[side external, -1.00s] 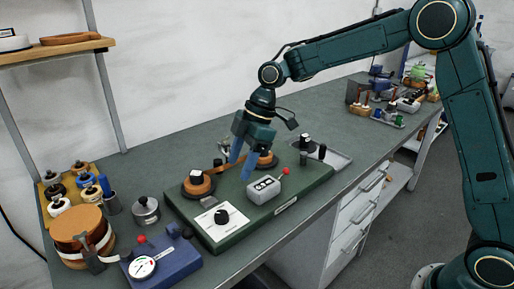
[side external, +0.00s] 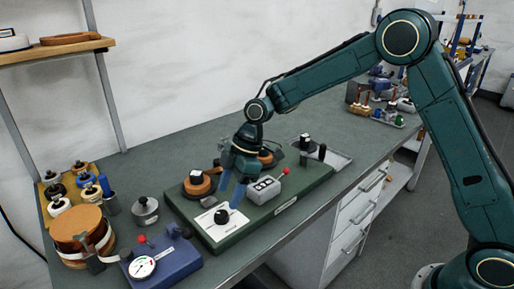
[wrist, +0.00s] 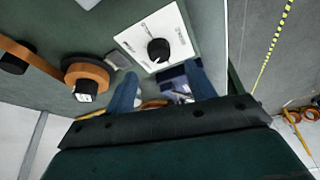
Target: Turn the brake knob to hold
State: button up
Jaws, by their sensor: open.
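The black brake knob (side external: 221,216) stands on a white square plate (side external: 208,223) at the front left of the green base. In the wrist view the knob (wrist: 158,50) has a pale pointer mark, and the plate's printed labels are too small to read. My gripper (side external: 231,190) is above and just behind the knob, pointing down, its blue fingers apart and empty. In the wrist view the knob lies ahead of the gap between the fingertips (wrist: 163,82), with no visible contact.
A grey switch box (side external: 263,190) with a red-tipped lever stands right of the knob. A copper foil reel (side external: 198,186) sits behind it, with a second reel further back. A blue gauge unit (side external: 165,262) stands left of the base. The bench front edge is clear.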

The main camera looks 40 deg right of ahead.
aim_at(222, 214)
jog(key=shift+x, duration=3)
jog(key=c, duration=1)
